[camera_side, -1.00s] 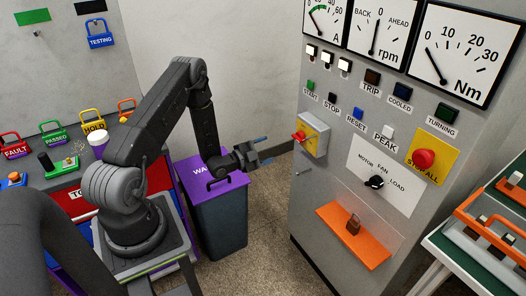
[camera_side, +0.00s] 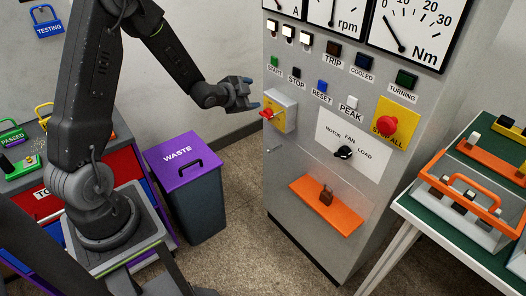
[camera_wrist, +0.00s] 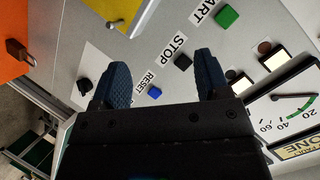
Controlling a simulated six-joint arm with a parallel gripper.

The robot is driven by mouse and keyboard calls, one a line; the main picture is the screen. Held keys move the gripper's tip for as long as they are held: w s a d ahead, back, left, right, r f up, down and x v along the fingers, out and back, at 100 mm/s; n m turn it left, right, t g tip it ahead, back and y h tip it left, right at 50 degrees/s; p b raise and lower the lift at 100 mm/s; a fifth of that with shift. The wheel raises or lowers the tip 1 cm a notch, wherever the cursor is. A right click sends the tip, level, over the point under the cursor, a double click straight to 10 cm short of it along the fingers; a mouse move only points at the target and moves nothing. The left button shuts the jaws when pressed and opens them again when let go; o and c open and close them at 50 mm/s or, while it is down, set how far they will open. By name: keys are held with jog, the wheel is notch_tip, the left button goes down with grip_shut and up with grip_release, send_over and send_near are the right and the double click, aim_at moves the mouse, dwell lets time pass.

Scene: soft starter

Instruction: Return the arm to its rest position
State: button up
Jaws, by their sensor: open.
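My gripper (camera_side: 246,98) is raised in front of the left edge of the grey control cabinet (camera_side: 290,170), near the START button (camera_side: 277,59) in the side picture. Its blue fingertips are apart with nothing between them. In the wrist view my gripper (camera_wrist: 163,78) also shows open and empty. The STOP button (camera_wrist: 183,62) and blue RESET button (camera_wrist: 155,92) appear beyond the fingers. A gap to the panel seems to remain, but its size is hard to judge.
A purple-lidded waste bin (camera_side: 183,160) stands left of the cabinet. An orange shelf (camera_side: 322,208) juts out lower down. A green-topped table (camera_side: 440,215) is at right.

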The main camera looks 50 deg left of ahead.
jog(key=s+d+r+n+g, duration=0.45)
jog(key=s+d+r, duration=0.5)
jog(key=r, duration=0.25)
jog(key=s+d+r+n+g+h, duration=0.1)
jog(key=s+d, duration=0.4)
jog(key=s, duration=0.4)
jog(key=s+d+r+n+g+h, duration=0.1)
jog(key=s+d+r+n+g, duration=0.1)
jog(key=s+d, duration=0.3)
jog(key=s, duration=0.4)
jog(key=shift+s+d, duration=0.2)
jog(key=shift+d, duration=0.05)
jog(key=shift+r, duration=0.1)
